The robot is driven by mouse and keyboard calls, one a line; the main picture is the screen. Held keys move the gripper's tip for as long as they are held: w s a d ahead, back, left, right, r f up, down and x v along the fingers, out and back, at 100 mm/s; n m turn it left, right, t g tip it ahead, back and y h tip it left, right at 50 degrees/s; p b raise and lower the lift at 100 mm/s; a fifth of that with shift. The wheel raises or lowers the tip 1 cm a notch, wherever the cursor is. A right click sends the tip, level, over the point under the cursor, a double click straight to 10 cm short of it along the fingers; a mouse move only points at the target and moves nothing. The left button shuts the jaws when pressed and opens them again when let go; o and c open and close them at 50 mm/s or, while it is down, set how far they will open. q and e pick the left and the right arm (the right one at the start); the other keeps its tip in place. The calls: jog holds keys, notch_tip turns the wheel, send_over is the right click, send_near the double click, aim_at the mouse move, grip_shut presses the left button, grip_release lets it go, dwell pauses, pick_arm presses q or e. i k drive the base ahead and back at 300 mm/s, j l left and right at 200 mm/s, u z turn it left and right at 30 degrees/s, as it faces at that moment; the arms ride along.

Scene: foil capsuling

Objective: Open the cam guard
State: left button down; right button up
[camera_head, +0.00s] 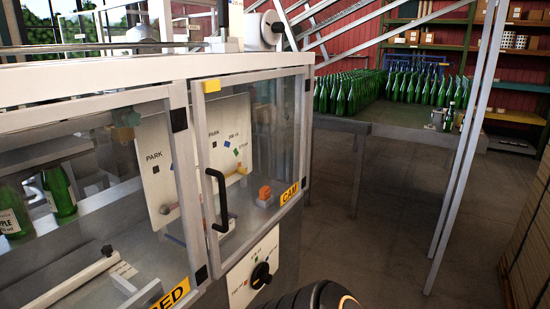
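The cam guard (262,130) is a clear panel in a pale metal frame on the machine's right part, with a yellow CAM label (289,193) at its lower right. It looks closed. Its black bar handle (220,200) stands upright near the left edge of the panel, and nothing is touching it in this view. Behind the panel are a white plate marked PARK and an orange block (265,192). Neither of my grippers shows. A dark rounded part with an orange ring at the bottom edge appears to be my arm.
A second clear guard (100,180) adjoins on the left, with green bottles behind it. A black knob (261,275) is on the plate below the cam guard. A table (395,127) crowded with green bottles stands at the back right. Grey posts rise before it; floor between is clear.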

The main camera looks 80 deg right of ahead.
aim_at(201, 87)
jog(key=z, duration=2.6)
